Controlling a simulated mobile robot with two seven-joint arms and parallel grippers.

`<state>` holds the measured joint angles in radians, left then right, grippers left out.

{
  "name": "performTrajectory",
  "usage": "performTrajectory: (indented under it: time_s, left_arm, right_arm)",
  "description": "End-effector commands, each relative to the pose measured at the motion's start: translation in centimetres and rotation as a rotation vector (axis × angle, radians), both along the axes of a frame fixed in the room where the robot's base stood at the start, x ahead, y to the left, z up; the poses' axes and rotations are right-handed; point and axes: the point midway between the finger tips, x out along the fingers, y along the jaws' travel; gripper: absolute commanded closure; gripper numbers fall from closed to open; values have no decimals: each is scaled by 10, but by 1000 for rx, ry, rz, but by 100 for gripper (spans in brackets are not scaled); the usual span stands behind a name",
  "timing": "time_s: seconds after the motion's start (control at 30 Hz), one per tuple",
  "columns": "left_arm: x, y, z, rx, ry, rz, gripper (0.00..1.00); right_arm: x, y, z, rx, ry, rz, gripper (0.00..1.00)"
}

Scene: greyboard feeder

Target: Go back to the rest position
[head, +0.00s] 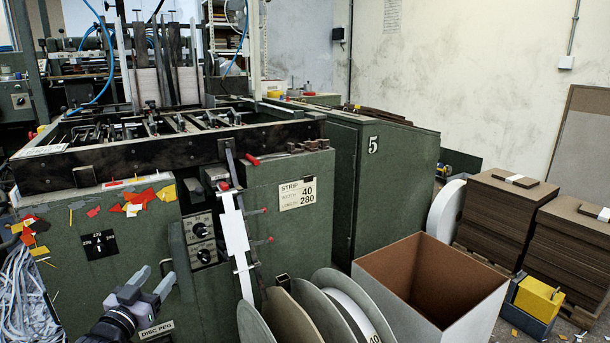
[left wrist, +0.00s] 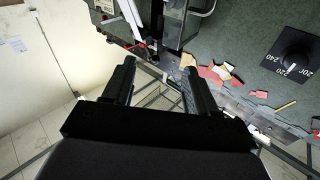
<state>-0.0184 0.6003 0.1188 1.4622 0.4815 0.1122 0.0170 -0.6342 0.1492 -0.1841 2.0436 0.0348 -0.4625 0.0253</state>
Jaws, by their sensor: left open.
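My left gripper (head: 155,278) is at the lower left of the head view, in front of the green machine (head: 110,230). Its two fingers are apart with nothing between them. In the left wrist view the same open gripper (left wrist: 160,68) points toward the machine's lower front and the floor, with an empty gap. My right gripper is not in either view.
An open cardboard box (head: 430,280) stands at the lower right. Large strip reels (head: 330,305) stand beside it, close to the machine. Stacks of brown board (head: 495,215) are at the right. Tangled white strips (head: 25,295) lie at the far left.

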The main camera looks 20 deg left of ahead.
Motion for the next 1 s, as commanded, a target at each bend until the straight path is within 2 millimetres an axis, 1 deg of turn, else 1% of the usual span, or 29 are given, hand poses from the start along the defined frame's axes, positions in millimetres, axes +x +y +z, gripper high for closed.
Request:
performTrajectory:
  time_s: [0.03,0.07,0.1,0.17,0.2,0.27,0.3,0.37,0.4,0.47,0.5,0.57,0.6,0.63,0.8,1.0]
  left_arm:
    - [-14,-29,-29,38,97,-58,43]
    - [-23,-45,-44,61,151,-88,43]
    - [-36,-65,-63,90,222,-127,43]
    - [-59,-94,-90,132,322,-183,43]
    - [-75,-112,-106,158,383,-219,43]
    - [-101,-137,-127,194,469,-269,43]
    - [-119,-152,-139,216,521,-299,43]
    - [-145,-172,-153,244,591,-341,43]
    - [-162,-184,-161,262,635,-365,43]
    - [-187,-201,-169,285,693,-400,43]
    - [-203,-211,-174,300,730,-422,43]
    - [-228,-225,-180,319,784,-451,43]
    - [-236,-233,-181,311,797,-454,43]
    - [-232,-238,-181,277,785,-440,43]
    - [-230,-267,-181,128,762,-400,43]
    - [-227,-301,-177,-40,734,-354,43]
  right_arm:
    - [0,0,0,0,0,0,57]
    - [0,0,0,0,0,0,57]
    - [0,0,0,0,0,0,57]
    - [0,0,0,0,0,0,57]
    - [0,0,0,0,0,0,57]
    - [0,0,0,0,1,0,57]
    - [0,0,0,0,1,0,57]
    - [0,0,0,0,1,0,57]
    - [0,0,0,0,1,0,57]
    - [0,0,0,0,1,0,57]
    - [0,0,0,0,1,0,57]
    - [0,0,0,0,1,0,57]
    - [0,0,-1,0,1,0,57]
    - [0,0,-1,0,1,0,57]
    - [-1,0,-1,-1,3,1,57]
    - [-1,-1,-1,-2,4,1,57]
